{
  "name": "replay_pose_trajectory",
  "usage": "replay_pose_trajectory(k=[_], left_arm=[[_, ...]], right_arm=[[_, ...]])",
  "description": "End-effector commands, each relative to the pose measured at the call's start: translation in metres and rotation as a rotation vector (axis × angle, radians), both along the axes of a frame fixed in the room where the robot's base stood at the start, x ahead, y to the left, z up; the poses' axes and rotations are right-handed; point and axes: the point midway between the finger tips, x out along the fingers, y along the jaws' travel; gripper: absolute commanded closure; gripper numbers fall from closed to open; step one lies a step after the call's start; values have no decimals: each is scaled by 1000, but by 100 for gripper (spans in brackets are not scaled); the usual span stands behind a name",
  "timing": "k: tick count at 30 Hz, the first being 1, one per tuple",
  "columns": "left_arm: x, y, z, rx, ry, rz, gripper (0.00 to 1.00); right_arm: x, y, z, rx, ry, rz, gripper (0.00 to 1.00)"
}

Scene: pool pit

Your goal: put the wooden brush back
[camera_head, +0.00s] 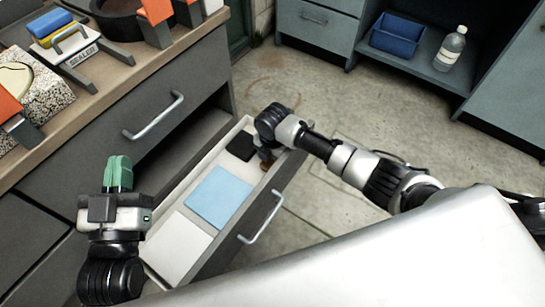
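An open drawer (207,164) is pulled out below the counter. In it lie a light blue flat piece (218,197), a white flat piece (178,247) and a small black piece (240,146). My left gripper (118,170) points up at the drawer's left, its green fingers close together with nothing visible between them. My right gripper (265,158) reaches down into the drawer's far right end. Its fingertips are mostly hidden. A small brown bit (266,165) shows beside them; I cannot tell whether it is the wooden brush or whether it is held.
The counter (150,58) at the left carries a sealer (82,54), a speckled block (42,92), a dark round pan (118,16) and orange-handled items. A blue bin (397,35) and clear bottle (452,48) stand on a far shelf. The floor beyond is clear.

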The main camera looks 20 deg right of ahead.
Motion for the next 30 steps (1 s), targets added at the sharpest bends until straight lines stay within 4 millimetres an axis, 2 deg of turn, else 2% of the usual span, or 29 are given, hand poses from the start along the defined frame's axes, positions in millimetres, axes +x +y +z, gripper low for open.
replay_pose_trajectory(k=[9, 10, 12, 23, 30], left_arm=[[0, 0, 1, -3, -13, 0, 100], [-1, 0, 2, -5, -17, -1, 100], [-1, 0, 2, -5, -16, -1, 100], [0, 0, 2, -1, -4, 0, 100], [3, 4, -22, 52, 197, 12, 100]], right_arm=[[0, 0, -3, 0, 0, 0, 82], [0, 0, -3, 0, 0, 0, 58], [0, 0, -3, 0, 0, 0, 49], [0, 0, 2, 1, -2, 0, 49], [1, 0, 24, 0, -2, 0, 49]])
